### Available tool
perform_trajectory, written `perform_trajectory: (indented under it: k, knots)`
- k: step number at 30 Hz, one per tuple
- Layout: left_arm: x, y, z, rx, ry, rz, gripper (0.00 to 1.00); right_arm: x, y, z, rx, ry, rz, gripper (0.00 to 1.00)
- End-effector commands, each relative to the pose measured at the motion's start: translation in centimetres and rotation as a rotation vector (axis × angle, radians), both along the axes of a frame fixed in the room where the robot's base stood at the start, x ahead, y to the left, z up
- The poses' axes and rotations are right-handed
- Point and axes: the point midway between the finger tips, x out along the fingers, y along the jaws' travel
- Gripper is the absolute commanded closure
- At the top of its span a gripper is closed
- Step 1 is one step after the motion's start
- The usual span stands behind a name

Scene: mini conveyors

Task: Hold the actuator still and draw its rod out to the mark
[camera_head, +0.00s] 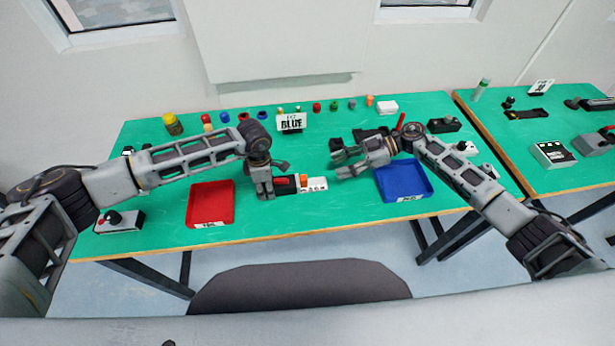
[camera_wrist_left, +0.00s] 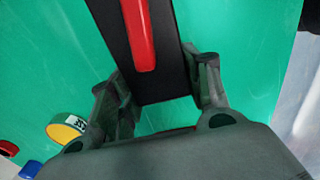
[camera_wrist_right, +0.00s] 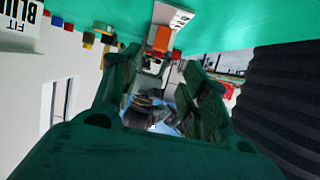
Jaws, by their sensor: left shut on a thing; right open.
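The actuator (camera_head: 286,185) lies on the green table, a dark body with a red stripe; the body (camera_wrist_left: 150,75) fills the middle of the left wrist view. My left gripper (camera_head: 265,189) is shut on its left part, one finger on each side. An orange rod end (camera_head: 304,180) stands at the actuator's right, beside a white marked strip (camera_head: 317,184). My right gripper (camera_head: 342,162) is open and empty, to the right of the rod end and apart from it. In the right wrist view the orange rod end (camera_wrist_right: 160,39) shows beyond the open fingers.
A red tray (camera_head: 190,205) lies left of the actuator and a blue tray (camera_head: 428,182) lies right, near my right arm. A sign reading "FIT BLUE" (camera_head: 291,122) and several small coloured parts stand along the back. The table's front edge is close.

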Motion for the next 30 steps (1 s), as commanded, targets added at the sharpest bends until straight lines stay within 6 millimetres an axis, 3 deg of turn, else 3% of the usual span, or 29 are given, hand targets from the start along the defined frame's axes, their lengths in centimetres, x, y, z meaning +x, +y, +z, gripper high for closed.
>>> perform_trajectory:
  k: [11, 30]
  knots:
    - [-0.3, 0.1, -0.4, 0.002, 0.007, -0.002, 0.91, -0.2, 2.5, -1.0, 0.001, -0.001, 0.003, 0.55]
    - [-0.3, 0.1, -0.4, 0.002, 0.007, -0.002, 0.91, -0.9, 9.8, -4.1, 0.002, 0.000, 0.002, 0.55]
